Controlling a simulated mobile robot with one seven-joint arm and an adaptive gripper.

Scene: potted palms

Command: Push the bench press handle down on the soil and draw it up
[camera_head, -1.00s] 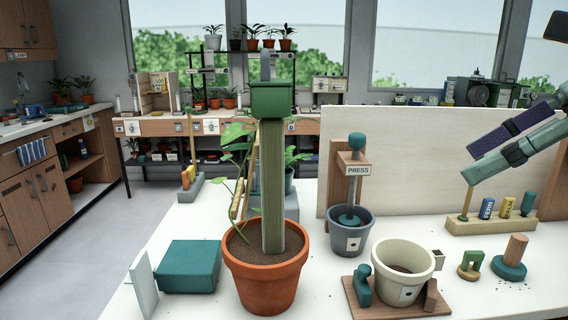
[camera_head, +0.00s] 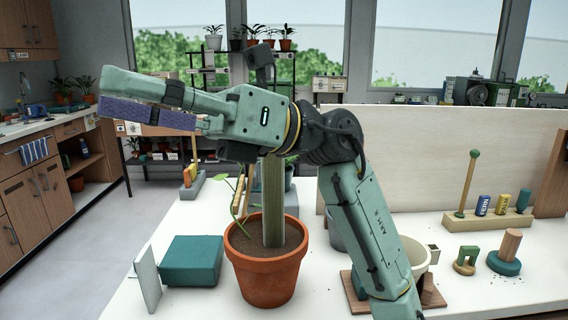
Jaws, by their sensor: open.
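My gripper (camera_head: 128,112) is open, with a green finger and purple pads, raised at the upper left above the table and apart from the pots. Nothing shows in it. My arm crosses the middle of the view and hides the bench press with its handle and PRESS label. Only a sliver of the grey pot (camera_head: 336,236) under the press shows beside the arm. A terracotta pot (camera_head: 268,275) holds dark soil (camera_head: 250,242), a leafy climbing plant and a thick green post (camera_head: 273,205). A cream pot (camera_head: 420,256) is partly hidden by my arm.
A teal block (camera_head: 191,262) and a white upright panel (camera_head: 147,280) stand left of the terracotta pot. A wooden rack with cans (camera_head: 488,222), a small green-and-wood piece (camera_head: 465,260) and a teal-based peg (camera_head: 506,258) are at right. A pale board (camera_head: 425,140) stands behind.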

